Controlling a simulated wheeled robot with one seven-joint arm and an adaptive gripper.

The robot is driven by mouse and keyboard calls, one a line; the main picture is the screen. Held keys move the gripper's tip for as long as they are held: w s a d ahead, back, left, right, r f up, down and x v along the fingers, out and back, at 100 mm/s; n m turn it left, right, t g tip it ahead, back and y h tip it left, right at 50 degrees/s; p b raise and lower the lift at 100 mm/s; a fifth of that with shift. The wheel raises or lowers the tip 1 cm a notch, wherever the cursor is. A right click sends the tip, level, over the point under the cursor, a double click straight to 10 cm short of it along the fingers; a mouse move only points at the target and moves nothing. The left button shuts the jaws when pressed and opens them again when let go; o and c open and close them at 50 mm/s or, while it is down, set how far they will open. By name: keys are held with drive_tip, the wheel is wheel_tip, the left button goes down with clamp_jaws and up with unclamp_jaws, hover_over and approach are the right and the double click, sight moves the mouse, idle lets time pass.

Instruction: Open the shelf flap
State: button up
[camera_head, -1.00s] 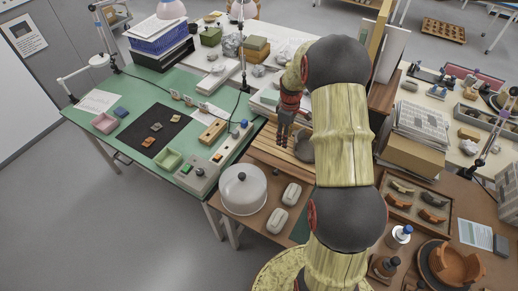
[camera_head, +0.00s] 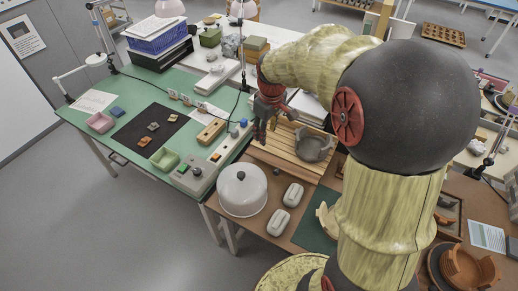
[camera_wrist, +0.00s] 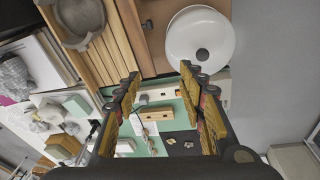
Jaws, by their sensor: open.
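I cannot make out a shelf flap for certain in either view. A slatted wooden board (camera_head: 286,161) lies at the far end of the brown table; in the wrist view its slats (camera_wrist: 104,52) run along the upper left. My gripper (camera_head: 266,137) hangs near the left end of this board, beside the green bench. In the wrist view my gripper (camera_wrist: 159,74) has its fingers spread with nothing between them. It looks apart from the board. My arm hides much of the area to the right of the board.
A grey bowl-like vessel (camera_head: 315,147) stands on the board. A white dome with a knob (camera_head: 242,190) and two pale blocks (camera_head: 293,195) stand nearer. The green bench (camera_head: 105,152) holds small trays, sherds on a black mat (camera_head: 150,131) and a control box (camera_head: 196,177).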

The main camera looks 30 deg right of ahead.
drive_tip(key=s+a+r+m+t+b, duration=0.1)
drive_tip(key=s+a+r+b, duration=0.2)
drive_tip(key=s+a, duration=0.3)
drive_tip(key=shift+s+a, duration=0.35)
drive_tip(key=shift+a, duration=0.05)
drive_tip(key=shift+r, duration=0.1)
drive_tip(key=shift+c, duration=0.4)
